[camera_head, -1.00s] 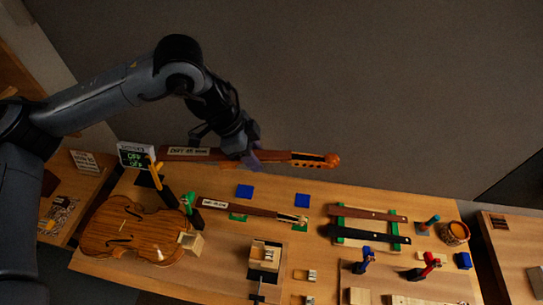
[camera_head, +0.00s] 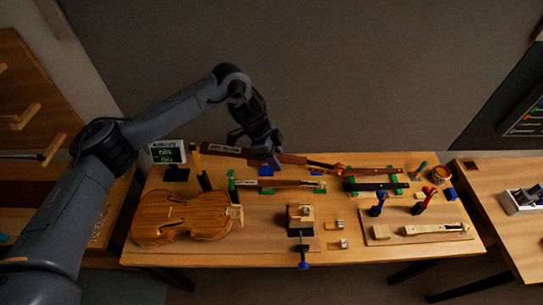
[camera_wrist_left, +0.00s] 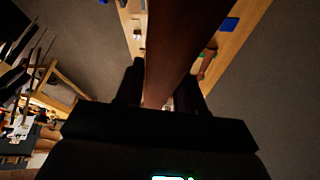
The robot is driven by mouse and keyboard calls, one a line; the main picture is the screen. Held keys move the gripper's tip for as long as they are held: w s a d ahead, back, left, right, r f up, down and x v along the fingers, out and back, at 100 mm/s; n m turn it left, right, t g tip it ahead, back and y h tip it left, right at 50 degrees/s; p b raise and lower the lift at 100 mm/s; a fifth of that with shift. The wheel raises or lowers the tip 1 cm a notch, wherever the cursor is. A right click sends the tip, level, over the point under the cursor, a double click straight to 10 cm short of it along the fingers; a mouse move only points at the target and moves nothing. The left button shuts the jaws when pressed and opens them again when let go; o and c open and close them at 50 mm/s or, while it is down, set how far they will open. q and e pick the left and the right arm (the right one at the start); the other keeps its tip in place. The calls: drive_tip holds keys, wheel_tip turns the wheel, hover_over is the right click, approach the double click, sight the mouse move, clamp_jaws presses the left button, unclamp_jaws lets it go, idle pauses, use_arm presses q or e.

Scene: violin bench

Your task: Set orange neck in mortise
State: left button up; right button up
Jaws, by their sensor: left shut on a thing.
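The orange neck (camera_head: 292,159), brown with an orange scroll at its right end and a pale label near its left end, is held above the back edge of the bench. My left gripper (camera_head: 268,162) is shut around its middle. The left wrist view shows the neck (camera_wrist_left: 170,40) running between my two dark fingers (camera_wrist_left: 162,95). The violin body (camera_head: 175,222) lies flat at the left of the bench. A pale block (camera_head: 235,213) sits at its right end; the mortise itself is too small to make out. My right gripper is not in view.
Another neck (camera_head: 280,183) lies on green supports below the held one. A small screen (camera_head: 167,152) stands behind the violin body. The front left edge is clear.

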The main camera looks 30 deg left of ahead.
use_arm(q)
drive_tip(key=s+a+f+n+p, duration=0.1)
drive_tip(key=s+a+f+p, duration=0.1)
drive_tip(key=f, duration=0.5)
drive_tip(key=s+a+f+n+p, duration=0.1)
drive_tip(key=s+a+f+p, duration=0.1)
drive_tip(key=s+a+f, duration=0.3)
drive_tip(key=shift+s+f+t, duration=0.25)
drive_tip(key=shift+f+t, duration=0.15)
drive_tip(key=shift+f, duration=1.3)
drive_tip(key=shift+p, duration=0.35)
wheel_tip(320, 180, down, 6)
drive_tip(key=b, duration=0.3)
drive_tip(key=shift+r, duration=0.2)
drive_tip(key=shift+r, duration=0.1)
